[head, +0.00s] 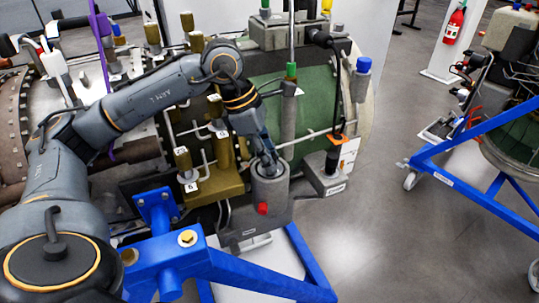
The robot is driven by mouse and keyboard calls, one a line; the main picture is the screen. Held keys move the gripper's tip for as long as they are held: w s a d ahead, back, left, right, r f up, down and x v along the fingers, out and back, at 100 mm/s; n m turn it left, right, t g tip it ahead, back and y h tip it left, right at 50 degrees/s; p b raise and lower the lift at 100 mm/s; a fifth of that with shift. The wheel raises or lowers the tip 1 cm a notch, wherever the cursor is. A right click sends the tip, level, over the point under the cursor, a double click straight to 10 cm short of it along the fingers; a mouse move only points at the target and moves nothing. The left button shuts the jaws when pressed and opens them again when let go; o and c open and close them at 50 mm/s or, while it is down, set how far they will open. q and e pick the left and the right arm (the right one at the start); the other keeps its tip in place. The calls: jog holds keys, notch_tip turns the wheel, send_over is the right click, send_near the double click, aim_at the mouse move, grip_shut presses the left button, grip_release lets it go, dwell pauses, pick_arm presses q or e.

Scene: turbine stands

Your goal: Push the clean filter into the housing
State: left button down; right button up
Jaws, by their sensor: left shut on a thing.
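The filter housing (271,190) is a grey upright cylinder with a round open top, on the front of the turbine beside a brass block. A red knob (263,208) sits on its front. My left gripper (267,162) points down into the housing's mouth, with its fingertips at the opening. It is shut on the clean filter, which is mostly hidden by the fingers and the housing wall. I cannot tell how deep the filter sits. My right gripper is not in view.
A blue stand (190,262) carries the turbine, with a blue beam in front of the housing. A brass block (214,184) with fittings is close on the left. A grey box (325,180) is on the right. The floor at right is clear, up to a second blue stand (460,180).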

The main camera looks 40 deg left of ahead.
aim_at(262, 168)
pick_arm(q)
jog(key=shift+w+f, duration=0.1)
jog(key=shift+f, duration=0.4)
jog(key=shift+f+b, duration=0.1)
jog(key=shift+b, duration=0.2)
jog(key=c, duration=1)
grip_release()
jog(key=shift+f, duration=0.1)
jog(key=shift+o, duration=0.9)
jog(key=shift+d+f, duration=0.1)
jog(key=shift+d, duration=0.05)
jog(key=shift+p+v, duration=1.25)
jog(key=shift+v, duration=1.2)
jog(key=p+v, duration=0.1)
jog(key=v, duration=0.2)
